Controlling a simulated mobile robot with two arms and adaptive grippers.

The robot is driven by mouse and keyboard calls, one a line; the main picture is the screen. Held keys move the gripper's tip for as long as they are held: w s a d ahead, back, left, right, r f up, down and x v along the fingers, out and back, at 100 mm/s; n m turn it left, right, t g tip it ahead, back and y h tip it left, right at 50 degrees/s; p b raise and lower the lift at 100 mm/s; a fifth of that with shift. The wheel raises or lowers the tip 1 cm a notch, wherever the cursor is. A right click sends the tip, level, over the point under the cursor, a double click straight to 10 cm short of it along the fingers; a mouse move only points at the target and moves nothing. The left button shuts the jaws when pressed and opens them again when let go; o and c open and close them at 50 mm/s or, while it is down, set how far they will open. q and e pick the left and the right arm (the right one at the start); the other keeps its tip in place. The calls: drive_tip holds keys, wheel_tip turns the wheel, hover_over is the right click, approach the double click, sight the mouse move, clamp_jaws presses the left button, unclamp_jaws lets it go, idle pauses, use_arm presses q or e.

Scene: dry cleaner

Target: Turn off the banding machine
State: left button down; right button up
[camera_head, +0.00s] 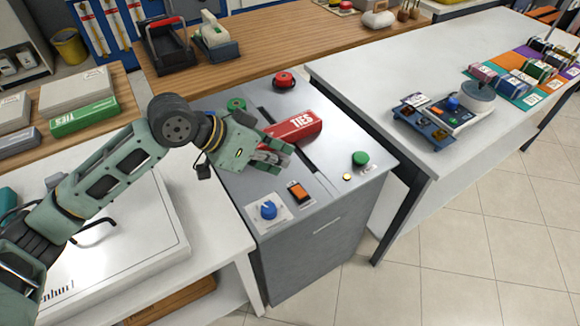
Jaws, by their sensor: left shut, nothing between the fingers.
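The banding machine is a grey cabinet (325,180) with a dark slot across its top, in the middle of the head view. Its front top edge holds a blue dial (268,210) on a white plate, an orange rocker switch (298,192) and a green button (361,158). A red knob (284,80) and another green knob (236,104) sit at its back. My left gripper (284,153) is shut and empty above the machine's top, behind the orange switch and apart from it. My right gripper is out of view.
A red box marked TIES (295,127) lies across the slot, partly hidden by my left gripper. A white table (350,70) with a small blue device (422,127) stands at right. A white case (130,235) lies on the left table. Tiled floor is clear at right.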

use_arm(q)
drive_tip(key=p, duration=0.1)
hover_over(305, 194)
drive_tip(key=f, duration=0.6)
drive_tip(key=shift+w+a, duration=0.15)
drive_tip(key=shift+w, duration=0.2)
drive_tip(key=f, duration=0.2)
drive_tip(key=shift+s+f, duration=0.2)
drive_tip(key=shift+f, duration=0.15)
drive_tip(key=shift+s+f, duration=0.1)
drive_tip(key=shift+f, duration=0.6)
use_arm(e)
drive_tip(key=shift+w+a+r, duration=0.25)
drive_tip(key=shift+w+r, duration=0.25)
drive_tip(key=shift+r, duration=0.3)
use_arm(q)
drive_tip(key=shift+p, duration=0.3)
